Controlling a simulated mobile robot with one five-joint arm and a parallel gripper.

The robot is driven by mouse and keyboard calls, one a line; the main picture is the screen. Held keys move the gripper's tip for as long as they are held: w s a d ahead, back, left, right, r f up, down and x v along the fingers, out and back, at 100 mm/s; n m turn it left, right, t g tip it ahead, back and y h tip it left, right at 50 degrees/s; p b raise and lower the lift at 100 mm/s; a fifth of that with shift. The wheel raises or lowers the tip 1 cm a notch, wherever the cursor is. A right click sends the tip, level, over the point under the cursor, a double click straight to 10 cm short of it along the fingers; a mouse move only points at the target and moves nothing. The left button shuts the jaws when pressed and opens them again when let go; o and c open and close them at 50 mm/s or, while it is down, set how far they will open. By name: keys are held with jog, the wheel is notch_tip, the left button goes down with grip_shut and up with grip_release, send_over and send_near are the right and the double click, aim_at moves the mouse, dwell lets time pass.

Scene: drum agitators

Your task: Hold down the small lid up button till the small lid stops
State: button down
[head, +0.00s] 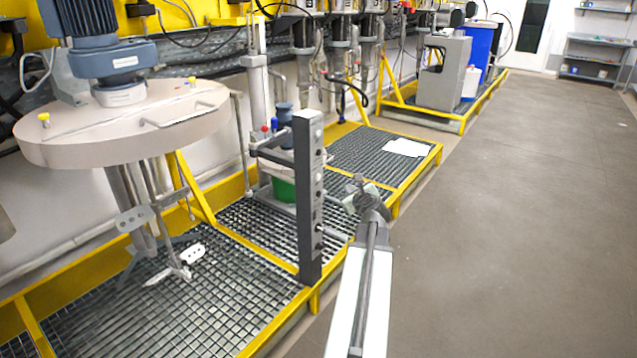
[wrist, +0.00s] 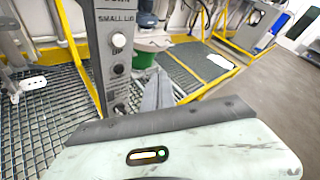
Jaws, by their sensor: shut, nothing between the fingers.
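A dark upright control post (head: 307,200) with a column of buttons stands at the front edge of the grating. In the wrist view the post (wrist: 92,50) carries a label reading "SMALL UP" (wrist: 117,20), with round buttons (wrist: 118,69) below it; which label belongs to which button is hard to tell. My gripper (head: 360,190) is shut and empty, to the right of the post. In the wrist view its fingers (wrist: 158,92) point forward, right of the buttons and apart from them in the picture. The small lid appears partly hidden behind the post, above a green drum (head: 284,189).
A large round lid (head: 120,125) with a blue motor (head: 110,55) is raised at the left, its stirrer hanging below. Yellow frame rails (head: 420,170) edge the gratings. Open grey floor (head: 500,200) lies to the right. A blue drum (head: 478,55) stands farther back.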

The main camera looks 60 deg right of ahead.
aim_at(318, 177)
jog(key=w, duration=0.9)
jog(key=shift+w, duration=0.1)
dwell(2.1)
jog(key=shift+w, duration=0.3)
